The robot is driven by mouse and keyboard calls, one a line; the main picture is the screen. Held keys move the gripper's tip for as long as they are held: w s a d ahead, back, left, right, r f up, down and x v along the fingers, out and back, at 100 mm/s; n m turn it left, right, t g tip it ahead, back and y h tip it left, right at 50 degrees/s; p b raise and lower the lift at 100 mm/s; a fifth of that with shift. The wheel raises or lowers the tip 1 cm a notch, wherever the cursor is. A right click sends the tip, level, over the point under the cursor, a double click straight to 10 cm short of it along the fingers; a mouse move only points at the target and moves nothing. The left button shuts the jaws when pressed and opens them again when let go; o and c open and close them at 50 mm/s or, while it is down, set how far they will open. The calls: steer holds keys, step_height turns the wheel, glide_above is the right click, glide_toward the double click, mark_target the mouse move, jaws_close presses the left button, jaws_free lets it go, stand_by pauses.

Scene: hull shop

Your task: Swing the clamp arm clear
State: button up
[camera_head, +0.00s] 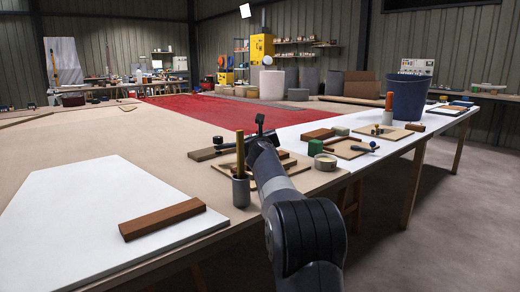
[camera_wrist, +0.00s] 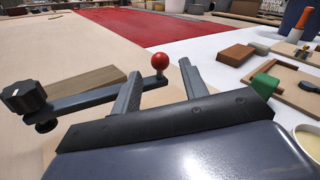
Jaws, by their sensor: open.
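The clamp arm (camera_wrist: 95,98) is a dark grey bar in the wrist view. It has a black knob (camera_wrist: 24,97) at its left end and a red ball (camera_wrist: 160,61) at its right end. My gripper (camera_wrist: 160,75) is open, with one finger on each side of the ball in the picture. The ball appears between or just past the fingertips; whether they touch it, I cannot tell. In the head view my gripper (camera_head: 260,128) is over the bench, and the black knob (camera_head: 218,141) shows to its left. The ball is hidden there.
A wooden block (camera_head: 203,154) lies by the clamp. A grey cup (camera_head: 240,188) with a wooden handle stands close left of my arm. A green block (camera_head: 315,147), a pale bowl (camera_head: 326,162) and wooden boards (camera_head: 352,148) lie to the right. The white sheet at left holds a brown block (camera_head: 162,218).

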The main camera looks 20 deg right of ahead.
steer(key=b+v, duration=0.1)
steer(key=v, duration=0.2)
steer(key=shift+f, duration=0.1)
steer(key=shift+s+a, duration=0.15)
steer(key=shift+s, duration=0.15)
steer(key=shift+v, duration=0.85)
steer(key=shift+p+x, duration=0.35)
steer(key=shift+x, duration=1.1)
steer(key=p+x, duration=0.1)
steer(key=x, duration=0.1)
steer(key=p+x, duration=0.1)
steer(key=x, duration=0.1)
steer(key=p+x, duration=0.2)
steer(key=shift+r, duration=0.25)
steer(key=shift+p+x, duration=0.5)
steer(key=shift+x, duration=0.4)
steer(key=shift+f, duration=0.1)
